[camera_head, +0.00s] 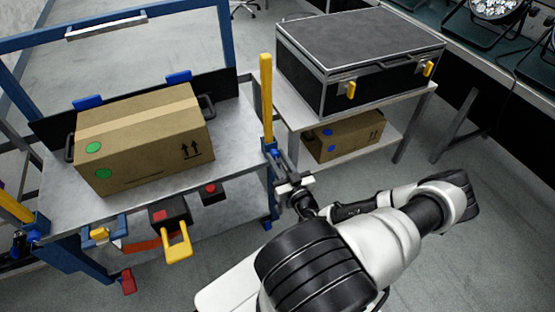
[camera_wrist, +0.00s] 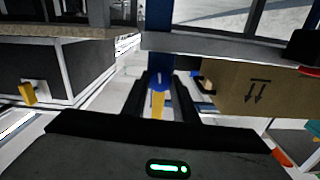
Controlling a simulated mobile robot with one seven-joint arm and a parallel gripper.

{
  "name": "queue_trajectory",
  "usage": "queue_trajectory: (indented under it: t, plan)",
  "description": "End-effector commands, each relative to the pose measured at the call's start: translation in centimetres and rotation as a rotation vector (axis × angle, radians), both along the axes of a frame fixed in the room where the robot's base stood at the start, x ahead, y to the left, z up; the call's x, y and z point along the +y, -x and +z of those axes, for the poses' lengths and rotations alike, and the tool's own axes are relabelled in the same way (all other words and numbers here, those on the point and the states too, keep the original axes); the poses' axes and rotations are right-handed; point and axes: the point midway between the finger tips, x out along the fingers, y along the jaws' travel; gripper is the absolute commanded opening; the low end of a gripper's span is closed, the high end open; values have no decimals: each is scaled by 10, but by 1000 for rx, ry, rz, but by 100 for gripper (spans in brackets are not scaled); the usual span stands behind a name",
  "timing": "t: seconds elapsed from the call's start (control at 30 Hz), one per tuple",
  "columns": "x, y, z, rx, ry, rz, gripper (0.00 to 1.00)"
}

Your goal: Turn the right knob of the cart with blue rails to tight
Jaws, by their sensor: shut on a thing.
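The cart with blue rails (camera_head: 235,125) stands at the left, its grey top facing me. At its right front corner a yellow bar (camera_head: 266,95) rises from a blue fitting. The right knob (camera_wrist: 157,81), blue with a pale mark, shows between my fingers in the wrist view, with yellow (camera_wrist: 158,104) below it. My gripper (camera_head: 277,160) is at that corner and shut on the knob. My fingers (camera_wrist: 160,92) flank it on both sides. In the head view the knob is mostly hidden by my gripper, and I cannot tell how tight it is.
A cardboard box (camera_head: 145,140) sits on the cart top. A black case (camera_head: 360,60) sits on another cart to the right, with a smaller box (camera_head: 345,137) on its lower shelf. Grey floor (camera_head: 450,250) is open at the right.

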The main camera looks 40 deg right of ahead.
Motion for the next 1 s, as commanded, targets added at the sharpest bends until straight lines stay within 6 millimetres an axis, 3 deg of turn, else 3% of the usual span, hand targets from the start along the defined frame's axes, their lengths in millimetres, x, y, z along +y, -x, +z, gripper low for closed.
queue_trajectory:
  t: [0.57,0.6,0.67,1.0]
  plan:
    - [1,0,0,-7,-28,1,4]
    - [1,0,0,-7,-28,1,33]
    - [1,0,0,-7,-27,1,43]
    - [0,2,0,-7,-27,0,45]
